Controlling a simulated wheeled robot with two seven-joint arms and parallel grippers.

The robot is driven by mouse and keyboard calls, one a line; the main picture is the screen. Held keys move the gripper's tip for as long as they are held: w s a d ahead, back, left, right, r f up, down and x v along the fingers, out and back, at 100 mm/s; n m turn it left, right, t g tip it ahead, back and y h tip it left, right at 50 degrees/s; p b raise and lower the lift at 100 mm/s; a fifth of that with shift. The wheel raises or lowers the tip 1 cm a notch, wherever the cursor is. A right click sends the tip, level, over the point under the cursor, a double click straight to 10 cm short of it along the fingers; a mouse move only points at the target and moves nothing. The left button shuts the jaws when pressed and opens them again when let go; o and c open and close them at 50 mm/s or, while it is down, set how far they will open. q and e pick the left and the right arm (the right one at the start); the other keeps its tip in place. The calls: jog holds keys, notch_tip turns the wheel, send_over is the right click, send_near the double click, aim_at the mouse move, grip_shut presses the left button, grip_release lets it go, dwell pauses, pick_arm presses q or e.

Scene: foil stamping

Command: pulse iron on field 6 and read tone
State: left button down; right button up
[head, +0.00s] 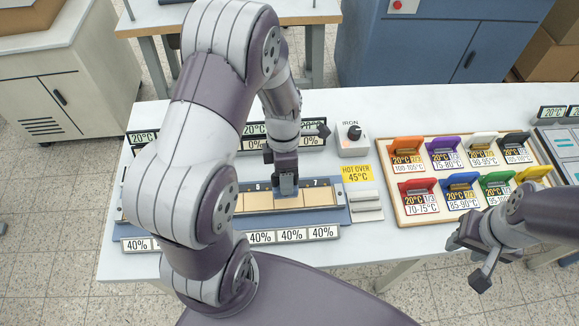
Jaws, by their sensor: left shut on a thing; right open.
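My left gripper (286,176) points down over the strip of tan fields and is shut on a small grey-blue block (288,187), probably the iron. The block is at the strip, between the labels that seem to read 6 and 7; I cannot tell whether it touches the surface. The strip (258,201) lies in a blue holder (338,214); my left arm hides its left part. The iron control box (352,142), marked IRON, has a black knob and stands behind. My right gripper (478,262) is open and empty, in front of the table's right part.
A wooden board (398,168) with several coloured, temperature-labelled blocks stands on the right. A yellow "HOT OVER 45°C" sign (358,174) and a grey pad (366,202) lie between it and the strip. Percent displays (292,235) line the holder's front. White table (345,243) shows bare at the front.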

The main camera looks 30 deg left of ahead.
pick_arm(q)
jog(key=shift+w+d+r, duration=0.1)
jog(key=shift+w+d, duration=0.2)
jog(key=shift+d, duration=0.3)
jog(key=shift+s+a+r+p, duration=0.1)
jog(key=shift+a+p, duration=0.05)
jog(key=shift+p, duration=0.2)
jog(key=shift+f+b, duration=0.95)
jog(key=shift+f, duration=1.05)
pick_arm(e)
jog(key=shift+w+d+f, duration=0.1)
jog(key=shift+d+f, duration=0.3)
jog(key=shift+f, duration=0.2)
pick_arm(q)
jog(key=shift+a, duration=0.1)
jog(key=shift+f, duration=0.35)
pick_arm(e)
jog(key=shift+f, duration=0.15)
pick_arm(q)
jog(key=shift+s+f, duration=0.1)
pick_arm(e)
jog(key=shift+r, duration=0.25)
jog(key=shift+r, duration=0.1)
